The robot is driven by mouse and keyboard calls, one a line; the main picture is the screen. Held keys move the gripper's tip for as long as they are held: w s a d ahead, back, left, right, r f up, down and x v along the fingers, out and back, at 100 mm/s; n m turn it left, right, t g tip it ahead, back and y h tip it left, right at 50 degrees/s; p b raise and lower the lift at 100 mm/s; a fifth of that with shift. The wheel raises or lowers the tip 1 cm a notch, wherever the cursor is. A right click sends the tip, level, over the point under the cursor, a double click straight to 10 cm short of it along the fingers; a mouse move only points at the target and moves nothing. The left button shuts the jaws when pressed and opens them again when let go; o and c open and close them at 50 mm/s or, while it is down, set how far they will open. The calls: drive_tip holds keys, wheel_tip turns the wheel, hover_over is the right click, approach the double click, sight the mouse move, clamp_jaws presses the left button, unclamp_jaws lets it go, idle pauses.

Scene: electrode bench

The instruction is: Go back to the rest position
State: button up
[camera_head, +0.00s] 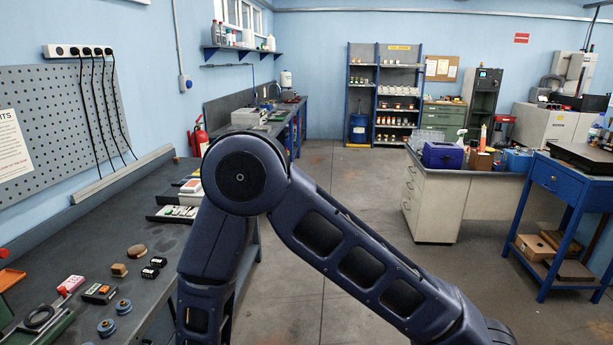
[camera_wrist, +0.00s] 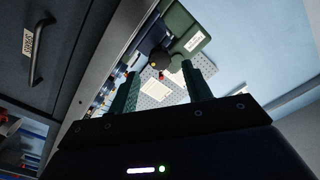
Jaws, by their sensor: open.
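My gripper (camera_wrist: 162,80) shows in the wrist view, with its two dark green fingers apart and nothing between them. Beyond the fingers are a green object with a pale label (camera_wrist: 193,40), a dark round knob (camera_wrist: 158,60) and the grey pegboard (camera_wrist: 150,101). The wrist view is tilted. In the head view my dark blue arm rises at the middle, bends at a round joint and runs down to the lower right. My gripper is not visible there.
The dark workbench (camera_head: 150,235) along the left wall holds small blocks, blue round parts (camera_head: 123,306) and trays. A white-sided bench (camera_head: 436,200) and blue table (camera_head: 565,183) stand at right. The grey floor (camera_head: 345,170) between is clear. A drawer handle (camera_wrist: 38,50) shows in the wrist view.

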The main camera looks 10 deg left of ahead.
drive_tip(key=w+d+r+t+h, duration=0.1)
drive_tip(key=w+r, duration=0.3)
drive_tip(key=w, duration=0.5)
drive_tip(key=w+d+r+m+t+h, duration=0.15)
drive_tip(key=w+r, duration=0.25)
drive_tip(key=w, duration=0.5)
drive_tip(key=w+d+r+n+t+h, duration=0.15)
drive_tip(key=w+r, duration=0.25)
drive_tip(key=w, duration=0.6)
drive_tip(key=w+d+r+m+t+h, duration=0.2)
drive_tip(key=w+d+r, duration=0.2)
drive_tip(key=w+d, duration=0.55)
drive_tip(key=w+d+r+m+t+h, duration=0.1)
drive_tip(key=w+d+r+h, duration=0.3)
drive_tip(key=w+d, duration=0.6)
drive_tip(key=w+d+r+m+h, duration=0.15)
drive_tip(key=d+r, duration=0.25)
drive_tip(key=d, duration=0.9)
drive_tip(key=d+r+m+h, duration=0.2)
drive_tip(key=d+r+h, duration=0.1)
drive_tip(key=d, duration=1.1)
drive_tip(key=s+d+r+m+g+h, duration=0.1)
drive_tip(key=s+d+m, duration=0.1)
drive_tip(key=s+d, duration=0.5)
drive_tip(key=s+d+r+m+g+h, duration=0.1)
drive_tip(key=s+d+m+h, duration=0.1)
drive_tip(key=s+d, duration=0.6)
drive_tip(key=d, duration=0.6)
drive_tip(key=shift+s+d+r, duration=0.3)
drive_tip(key=shift+d+r, duration=0.05)
